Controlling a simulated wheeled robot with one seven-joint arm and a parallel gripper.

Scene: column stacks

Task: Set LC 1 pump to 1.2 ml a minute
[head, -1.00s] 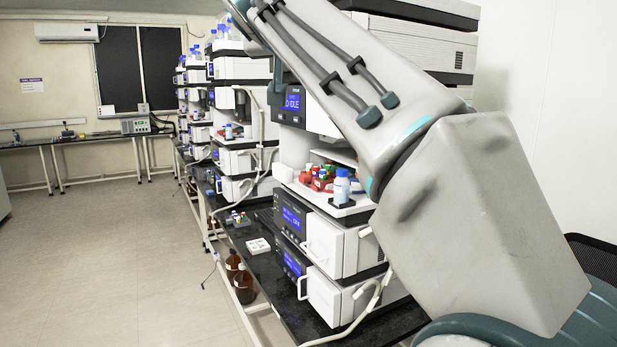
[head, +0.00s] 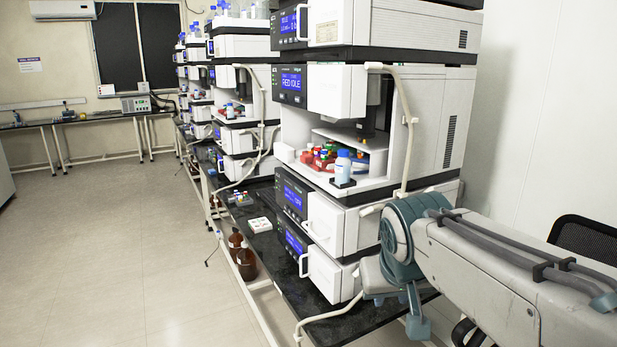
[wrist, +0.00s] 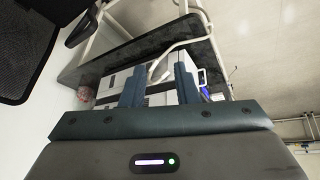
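The nearest column stack (head: 380,130) stands on the black bench, white and grey modules with blue-lit displays. I cannot tell which module is the LC 1 pump, and no flow value is legible. My gripper (wrist: 158,88) shows in the wrist view with its two fingers apart and nothing between them. White modules show beyond the fingers. In the head view my arm is at the lower right; the fingertips are not clear there.
Brown bottles (head: 246,264) stand below the bench. A dark chair (head: 585,240) is at the right. The floor at left is clear.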

